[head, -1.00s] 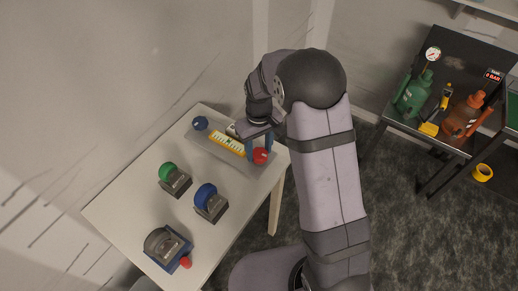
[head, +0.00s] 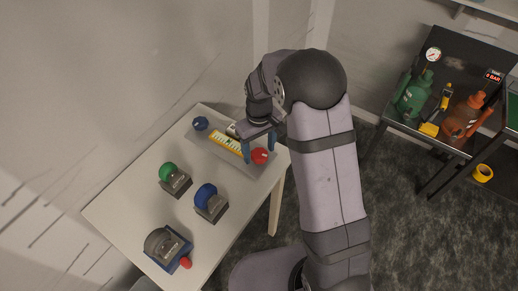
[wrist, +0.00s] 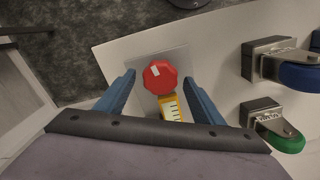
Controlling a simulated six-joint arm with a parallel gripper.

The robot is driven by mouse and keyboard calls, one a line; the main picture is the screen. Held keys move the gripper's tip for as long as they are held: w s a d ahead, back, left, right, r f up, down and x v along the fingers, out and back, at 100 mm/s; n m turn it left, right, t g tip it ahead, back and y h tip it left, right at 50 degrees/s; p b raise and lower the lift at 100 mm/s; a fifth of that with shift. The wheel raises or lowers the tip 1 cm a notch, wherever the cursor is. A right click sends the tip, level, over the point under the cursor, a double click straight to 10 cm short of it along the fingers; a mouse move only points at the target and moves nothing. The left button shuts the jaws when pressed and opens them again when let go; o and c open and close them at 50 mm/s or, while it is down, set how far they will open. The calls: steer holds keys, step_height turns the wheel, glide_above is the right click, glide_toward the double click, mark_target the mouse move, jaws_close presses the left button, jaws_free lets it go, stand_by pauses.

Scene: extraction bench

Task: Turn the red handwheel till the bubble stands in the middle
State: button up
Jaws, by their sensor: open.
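The red handwheel (head: 260,156) sits at the right end of a grey plate on the white table. In the wrist view the red handwheel (wrist: 160,77) shows a white mark near its upper left edge. My gripper (head: 259,150) is open above the plate. In the wrist view its blue fingers (wrist: 158,82) stand apart on either side of the wheel, and I cannot tell whether they touch it. The yellow level (head: 227,144) with a scale lies beside the wheel, and part of it is hidden by my gripper. The bubble is too small to make out.
A blue knob (head: 200,123) stands at the plate's far end. A green wheel (head: 168,172), a blue wheel (head: 206,196) and a grey device with a red knob (head: 167,246) stand nearer on the white table (head: 120,208). A dark bench (head: 447,151) holds bottles at the right.

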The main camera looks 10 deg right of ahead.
mark_target(261, 158)
steer(key=shift+r, duration=0.1)
steer(key=shift+r+b, duration=1.1)
steer(key=shift+r, duration=2.5)
steer(key=shift+w+m, duration=0.4)
steer(key=shift+m, duration=0.6)
steer(key=s+f, duration=0.1)
steer(key=f, duration=0.1)
steer(key=s+f, duration=0.1)
steer(key=s, duration=0.1)
steer(key=shift+d+f, duration=0.1)
steer(key=shift+f, duration=0.25)
steer(key=s+d+m, duration=0.1)
steer(key=s, duration=0.8)
steer(key=s+d+m, duration=0.1)
steer(key=s+d, duration=0.1)
steer(key=s, duration=0.7)
steer(key=shift+s+d+r, duration=0.25)
steer(key=shift+s+r, duration=0.15)
steer(key=shift+r, duration=0.05)
